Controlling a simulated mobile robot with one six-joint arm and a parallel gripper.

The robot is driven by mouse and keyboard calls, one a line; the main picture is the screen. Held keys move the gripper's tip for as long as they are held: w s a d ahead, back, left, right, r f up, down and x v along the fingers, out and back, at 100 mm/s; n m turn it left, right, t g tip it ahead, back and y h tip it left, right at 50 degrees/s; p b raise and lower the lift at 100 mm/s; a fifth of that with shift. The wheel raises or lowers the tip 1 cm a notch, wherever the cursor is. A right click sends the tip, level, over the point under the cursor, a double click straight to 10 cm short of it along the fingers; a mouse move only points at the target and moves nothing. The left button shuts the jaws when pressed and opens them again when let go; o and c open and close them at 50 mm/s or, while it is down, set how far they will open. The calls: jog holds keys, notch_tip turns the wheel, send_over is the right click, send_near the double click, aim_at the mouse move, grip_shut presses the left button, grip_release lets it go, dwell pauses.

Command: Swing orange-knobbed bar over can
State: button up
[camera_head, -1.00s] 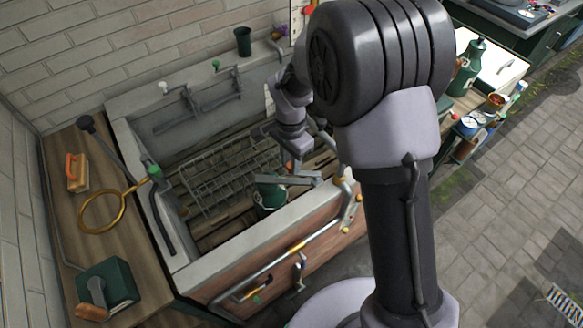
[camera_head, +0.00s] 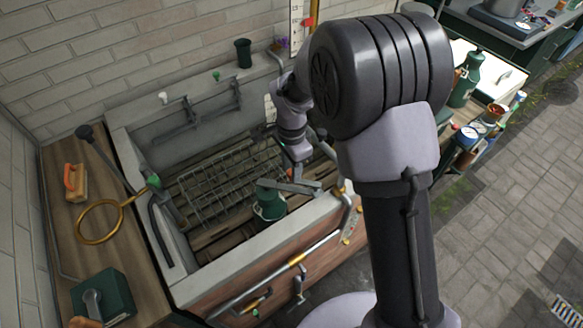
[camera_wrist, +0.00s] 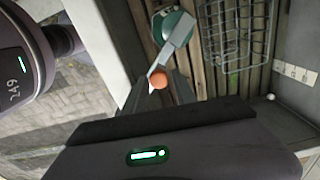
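A dark green can (camera_head: 268,208) stands inside the trough near its front wall. In the wrist view the can's round top (camera_wrist: 172,22) is partly covered by a flat grey bar (camera_wrist: 176,45). The bar carries an orange knob (camera_wrist: 158,79) at its near end. In the head view the bar (camera_head: 290,187) crosses above the can's upper part; its height above the can is unclear. My gripper (camera_wrist: 158,84) has one finger on each side of the knob, close against it, and appears shut on it.
A wire rack (camera_head: 230,180) lies on the slats beside the can. The trough's front wall (camera_head: 255,240) and a pipe with orange fittings (camera_head: 270,275) lie close in front. A brass ring (camera_head: 100,222) and a brush (camera_head: 75,182) are on the left counter.

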jog(key=shift+o, duration=0.9)
notch_tip(320, 180, up, 17)
jog(key=p, duration=0.4)
jog(key=shift+r+p, duration=0.15)
jog(key=shift+p, duration=0.2)
